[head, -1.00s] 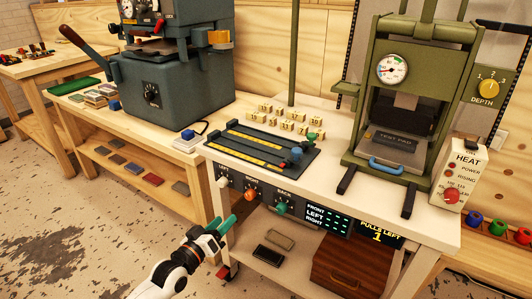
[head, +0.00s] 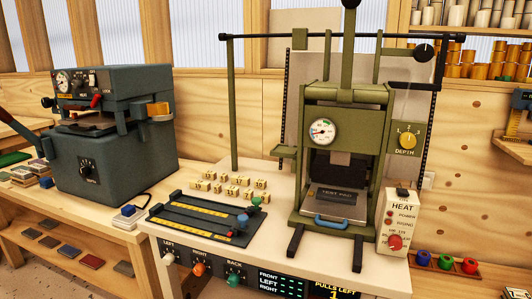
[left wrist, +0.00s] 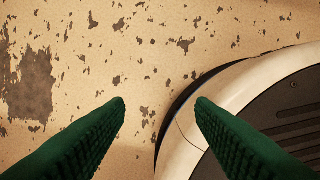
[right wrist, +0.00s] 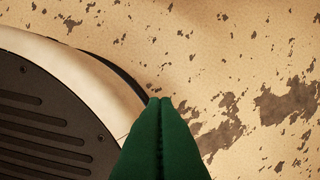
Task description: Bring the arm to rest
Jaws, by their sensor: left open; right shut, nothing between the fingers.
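My left gripper (left wrist: 160,103) shows in the left wrist view with its two green fingers wide apart and nothing between them. It hangs over the worn floor beside my round base. My right gripper (right wrist: 160,101) shows in the right wrist view with its green fingers pressed together, empty, also above the floor by my base. Neither gripper is in the head view. The green press (head: 361,95) stands on the white bench with its gauge, a blue-handled plate marked TEST PAD (head: 340,200) and a HEAT box (head: 397,222).
The white bench (head: 275,250) carries a dark slotted fixture (head: 197,218) and several small numbered blocks (head: 228,188). A grey machine (head: 105,135) stands on a wooden bench at left. Red, green and blue rolls (head: 445,261) sit at lower right. Floor around both grippers looks clear.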

